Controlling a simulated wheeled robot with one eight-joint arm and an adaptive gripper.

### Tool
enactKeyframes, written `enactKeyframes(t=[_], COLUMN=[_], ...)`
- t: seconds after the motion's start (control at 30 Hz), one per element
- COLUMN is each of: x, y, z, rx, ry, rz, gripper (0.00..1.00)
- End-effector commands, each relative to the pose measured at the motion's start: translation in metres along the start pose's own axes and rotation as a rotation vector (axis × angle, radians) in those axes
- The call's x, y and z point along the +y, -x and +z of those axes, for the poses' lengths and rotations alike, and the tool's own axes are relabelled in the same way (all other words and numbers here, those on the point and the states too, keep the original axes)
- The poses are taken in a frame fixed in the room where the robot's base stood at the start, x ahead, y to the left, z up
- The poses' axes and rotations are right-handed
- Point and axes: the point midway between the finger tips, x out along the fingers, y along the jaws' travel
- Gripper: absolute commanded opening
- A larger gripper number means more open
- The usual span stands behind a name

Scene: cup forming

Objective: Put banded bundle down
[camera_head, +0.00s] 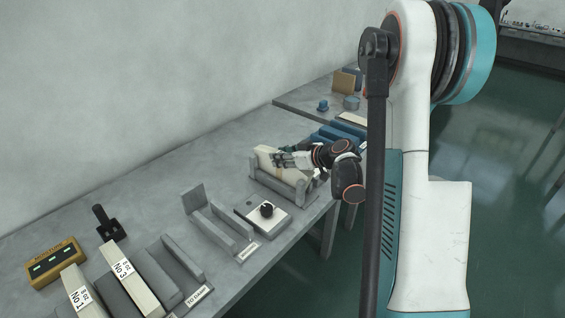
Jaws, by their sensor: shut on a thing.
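My gripper (287,159) is at a grey cradle (272,182) in the middle of the bench. It is shut on a cream bundle (265,154), which sits in or just above the cradle between its grey walls. The fingers and wrist hide part of the bundle, and I cannot make out its band or whether it touches the cradle floor.
A white plate with a black knob (267,210) and an empty grey cradle (216,226) are nearer on the bench (160,213). Labelled cream blocks (130,280), a yellow box (55,262) and a black tool (108,224) are at lower left. Blue items (338,134) lie beyond my gripper.

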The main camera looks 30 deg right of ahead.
Motion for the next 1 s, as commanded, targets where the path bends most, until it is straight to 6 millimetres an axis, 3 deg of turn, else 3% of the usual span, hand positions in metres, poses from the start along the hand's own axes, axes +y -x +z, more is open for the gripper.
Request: enactKeyframes(t=[0.07, 0.43, 0.47, 0.53, 0.57, 1.0], x=[0.0000, -0.0001, -0.0001, -0.0001, -0.0001, 0.0002], y=[-0.0040, -0.0052, -0.0054, -0.0050, -0.0050, -0.0003], z=[0.0083, 0.0108, 0.0114, 0.0105, 0.0104, 0.0066], rx=[0.001, 0.001, 0.000, 0.000, 0.000, 0.000], ry=[-0.001, -0.001, 0.000, 0.000, 0.000, -0.001], rz=[0.000, 0.000, 0.000, 0.000, 0.000, 0.001], gripper=[0.00, 0.00, 0.32, 0.48, 0.50, 0.50])
